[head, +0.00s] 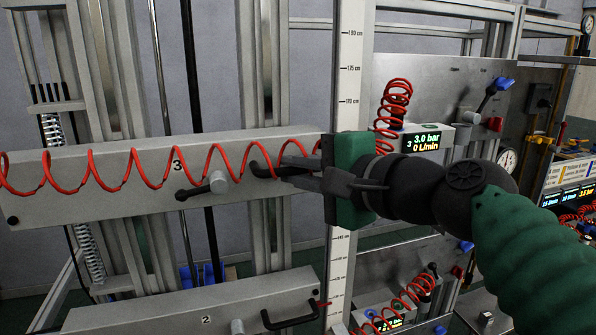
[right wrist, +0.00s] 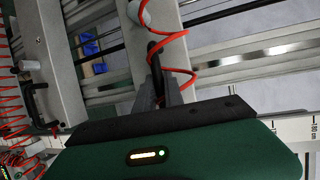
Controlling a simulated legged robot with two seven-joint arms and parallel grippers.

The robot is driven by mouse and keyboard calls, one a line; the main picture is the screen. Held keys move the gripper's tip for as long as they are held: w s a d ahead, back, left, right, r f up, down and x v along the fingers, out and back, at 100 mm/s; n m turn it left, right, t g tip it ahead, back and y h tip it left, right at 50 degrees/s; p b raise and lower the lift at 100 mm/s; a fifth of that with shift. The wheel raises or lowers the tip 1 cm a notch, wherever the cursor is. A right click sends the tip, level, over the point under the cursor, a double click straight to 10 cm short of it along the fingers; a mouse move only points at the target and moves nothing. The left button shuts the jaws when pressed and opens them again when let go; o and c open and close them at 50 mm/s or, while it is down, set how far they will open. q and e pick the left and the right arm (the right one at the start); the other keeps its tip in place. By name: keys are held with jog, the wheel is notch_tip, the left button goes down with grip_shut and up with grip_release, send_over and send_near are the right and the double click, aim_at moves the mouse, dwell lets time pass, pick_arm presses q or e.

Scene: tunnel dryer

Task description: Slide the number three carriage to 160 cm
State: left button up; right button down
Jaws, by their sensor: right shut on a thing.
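The number three carriage (head: 95,190) is a long grey beam marked "3", lying across the vertical rails in the head view. A black lever (head: 193,192) and a grey knob (head: 218,182) are on its face. My right gripper (head: 272,172) is shut on the black handle at the carriage's right end. The right wrist view shows the fingers (right wrist: 165,92) on this handle (right wrist: 154,56). The vertical cm scale (head: 348,75) shows 180, 175 and 170 above my gripper and lower marks beneath it. My gripper hides the scale at carriage height. My left gripper is out of view.
A coiled red hose (head: 130,170) runs across the carriage face and passes close to my fingers. The number two carriage (head: 150,312) with its black handle (head: 290,316) is below. A panel with a 3.0 bar display (head: 424,140) stands right of the scale.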

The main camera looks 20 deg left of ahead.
jog(key=c, duration=1.6)
grip_release()
jog(key=shift+s+a+f, duration=0.1)
jog(key=shift+a+f, duration=0.05)
jog(key=shift+f, duration=0.4)
jog(key=shift+o, duration=0.7)
jog(key=shift+r, duration=0.1)
jog(key=shift+a, duration=0.1)
jog(key=shift+s+d+b, duration=0.15)
jog(key=shift+d+b, duration=0.2)
jog(key=shift+d, duration=0.05)
jog(key=b+v, duration=0.4)
jog(key=v, duration=1.2)
